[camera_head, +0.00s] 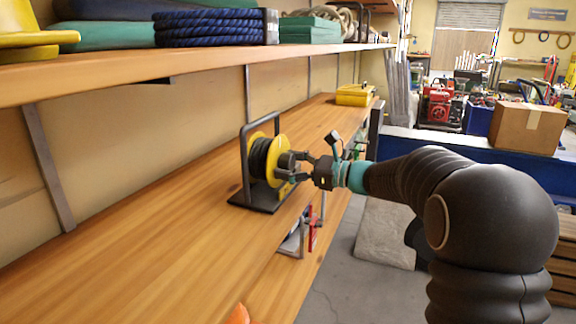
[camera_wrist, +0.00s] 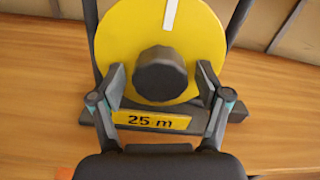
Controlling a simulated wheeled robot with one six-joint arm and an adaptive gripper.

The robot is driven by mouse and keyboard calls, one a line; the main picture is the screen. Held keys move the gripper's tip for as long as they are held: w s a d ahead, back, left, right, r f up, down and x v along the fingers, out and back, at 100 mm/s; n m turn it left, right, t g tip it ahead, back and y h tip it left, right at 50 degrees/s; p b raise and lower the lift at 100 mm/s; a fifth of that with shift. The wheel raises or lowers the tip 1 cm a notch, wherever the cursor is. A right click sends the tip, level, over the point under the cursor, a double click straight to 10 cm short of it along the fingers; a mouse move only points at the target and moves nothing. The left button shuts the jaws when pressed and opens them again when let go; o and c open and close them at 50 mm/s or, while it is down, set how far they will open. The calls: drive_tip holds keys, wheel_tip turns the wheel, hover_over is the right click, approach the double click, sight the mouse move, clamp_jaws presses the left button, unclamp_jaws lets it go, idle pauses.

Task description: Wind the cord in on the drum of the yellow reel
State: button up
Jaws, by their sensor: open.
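The yellow reel (camera_head: 268,158) stands upright in a dark frame on the wooden bench, with dark cord wound on its drum. In the wrist view its yellow side disc (camera_wrist: 195,45) faces me, with a white mark at the top and a dark round knob (camera_wrist: 160,74) low on it. A yellow "25 m" label (camera_wrist: 150,121) sits below the knob. My gripper (camera_head: 296,166) reaches the reel from the right. In the wrist view my gripper (camera_wrist: 160,85) is open, with one finger on each side of the knob. I cannot tell whether the fingers touch it.
The wooden bench (camera_head: 150,230) is clear to the left of the reel. A shelf (camera_head: 200,65) with coiled blue rope (camera_head: 210,27) overhangs the bench. A red and grey tool (camera_head: 311,236) is at the bench's front edge. A yellow case (camera_head: 354,95) lies farther back.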

drive_tip(key=shift+d, duration=0.1)
drive_tip(key=v, duration=1.1)
drive_tip(key=shift+s+d, duration=0.2)
drive_tip(key=shift+d, duration=0.15)
drive_tip(key=s+d+f+n+g+h, duration=0.2)
drive_tip(key=s+f+n+g+h, duration=0.2)
drive_tip(key=s+f+n+h, duration=0.7)
drive_tip(key=s+d+f+n+t+h, duration=0.1)
drive_tip(key=s+d+n+h, duration=0.2)
drive_tip(key=s, duration=0.8)
drive_tip(key=s+d+n+t+h, duration=0.2)
drive_tip(key=s+n, duration=0.3)
drive_tip(key=s, duration=0.6)
drive_tip(key=shift+s+d+f+n+h, duration=0.3)
drive_tip(key=shift+s+d+f+h, duration=0.15)
drive_tip(key=shift+d, duration=0.25)
